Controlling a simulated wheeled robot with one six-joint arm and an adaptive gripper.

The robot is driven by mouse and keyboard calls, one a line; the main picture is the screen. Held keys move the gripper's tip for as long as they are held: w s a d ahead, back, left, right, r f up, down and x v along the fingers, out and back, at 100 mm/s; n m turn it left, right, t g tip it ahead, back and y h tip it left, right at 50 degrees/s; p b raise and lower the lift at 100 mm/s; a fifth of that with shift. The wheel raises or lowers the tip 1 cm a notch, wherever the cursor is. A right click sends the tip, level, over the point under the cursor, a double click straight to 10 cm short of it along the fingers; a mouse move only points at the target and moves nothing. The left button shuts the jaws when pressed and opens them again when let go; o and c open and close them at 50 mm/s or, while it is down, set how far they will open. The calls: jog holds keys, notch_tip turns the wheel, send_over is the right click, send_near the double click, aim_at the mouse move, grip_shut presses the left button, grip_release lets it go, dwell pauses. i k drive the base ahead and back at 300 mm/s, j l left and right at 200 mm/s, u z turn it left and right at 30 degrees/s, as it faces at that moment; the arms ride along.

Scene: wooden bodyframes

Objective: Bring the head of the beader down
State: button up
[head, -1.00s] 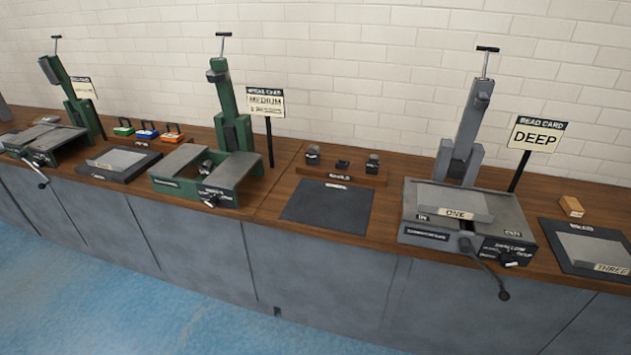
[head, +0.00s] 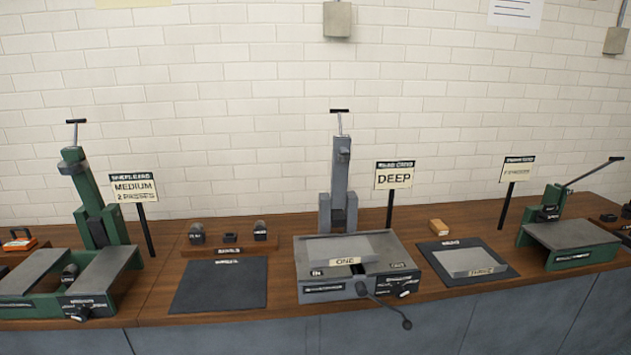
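A grey machine (head: 312,289) stands mid-bench beside a card reading DEEP (head: 394,176). Its grey head arm (head: 340,180) is raised upright at the back, with a T-handle (head: 340,112) on top. A metal plate marked ONE (head: 342,249) lies on its bed. A crank (head: 385,306) and a selector knob (head: 402,290) are at its front. A green machine (head: 60,297) at left, beside a MEDIUM card (head: 135,187), also has its head arm (head: 86,195) raised. A green machine at right (head: 572,240) has a lever (head: 595,171) slanting up right. My gripper is not in view.
The wooden bench (head: 150,310) runs across the view. Dark mats (head: 220,287) lie between the machines; the right one holds a plate marked THREE (head: 470,262).

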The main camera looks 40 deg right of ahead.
aim_at(340, 172)
jog(key=i+j+z, duration=0.2)
jog(key=i+j, duration=0.3)
jog(key=i+j+z, duration=0.2)
jog(key=i+j, duration=0.25)
jog(key=i+j+z, duration=0.2)
jog(key=i+j, duration=0.2)
jog(key=j, duration=0.3)
